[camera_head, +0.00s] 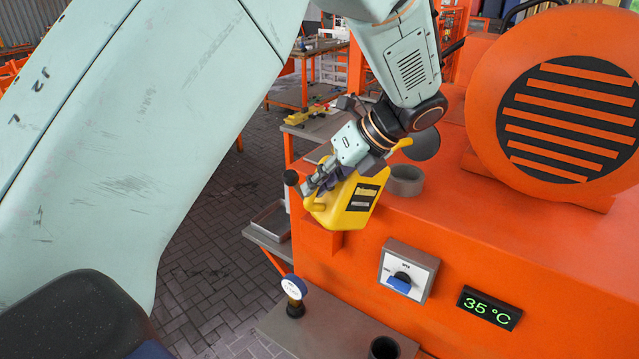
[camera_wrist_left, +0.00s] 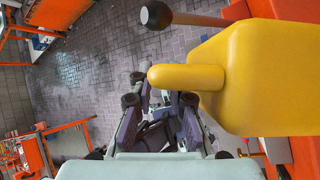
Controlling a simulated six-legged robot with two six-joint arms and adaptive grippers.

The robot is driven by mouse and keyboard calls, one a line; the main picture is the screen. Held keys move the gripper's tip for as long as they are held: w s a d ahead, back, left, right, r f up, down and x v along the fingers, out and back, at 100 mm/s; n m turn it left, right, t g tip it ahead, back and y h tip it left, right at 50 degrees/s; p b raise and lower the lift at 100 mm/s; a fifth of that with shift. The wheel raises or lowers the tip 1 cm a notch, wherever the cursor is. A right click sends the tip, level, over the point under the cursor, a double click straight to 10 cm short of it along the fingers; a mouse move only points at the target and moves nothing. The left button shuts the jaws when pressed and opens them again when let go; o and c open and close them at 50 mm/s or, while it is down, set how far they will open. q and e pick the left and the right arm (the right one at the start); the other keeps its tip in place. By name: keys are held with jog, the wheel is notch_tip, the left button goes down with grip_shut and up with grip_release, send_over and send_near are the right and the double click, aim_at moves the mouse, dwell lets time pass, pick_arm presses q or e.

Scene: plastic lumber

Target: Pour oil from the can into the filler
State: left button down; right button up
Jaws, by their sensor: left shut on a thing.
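The yellow oil can (camera_head: 350,204) with a dark label is in my left gripper (camera_head: 322,180), above the front left edge of the orange machine. The can is tilted, and its narrow spout points up and right, above the filler. The filler (camera_head: 405,182), a short grey open cylinder, stands on the machine top just right of the can, with a grey round lid (camera_head: 425,145) behind it. In the left wrist view the can (camera_wrist_left: 270,75) fills the right side, its handle beside my left gripper fingers (camera_wrist_left: 160,108). My right gripper is out of view.
The orange machine has a large round vent (camera_head: 570,120), a blue-knobbed switch (camera_head: 401,281) and a 35 °C display (camera_head: 489,307). A dark ball-ended lever (camera_head: 291,178) is close left of the gripper.

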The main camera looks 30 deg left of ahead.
pick_arm(q)
jog(key=shift+w, duration=0.25)
jog(key=shift+s+r, duration=0.2)
jog(key=shift+r, duration=0.1)
jog(key=shift+w+r, duration=0.15)
jog(key=shift+r, duration=0.1)
jog(key=shift+r+g, duration=0.3)
dwell(0.3)
jog(key=shift+r+y, duration=0.2)
jog(key=shift+y, duration=0.1)
jog(key=shift+r+m+g, duration=0.15)
jog(key=shift+m+g, duration=0.15)
dwell(0.5)
dwell(0.3)
dwell(0.4)
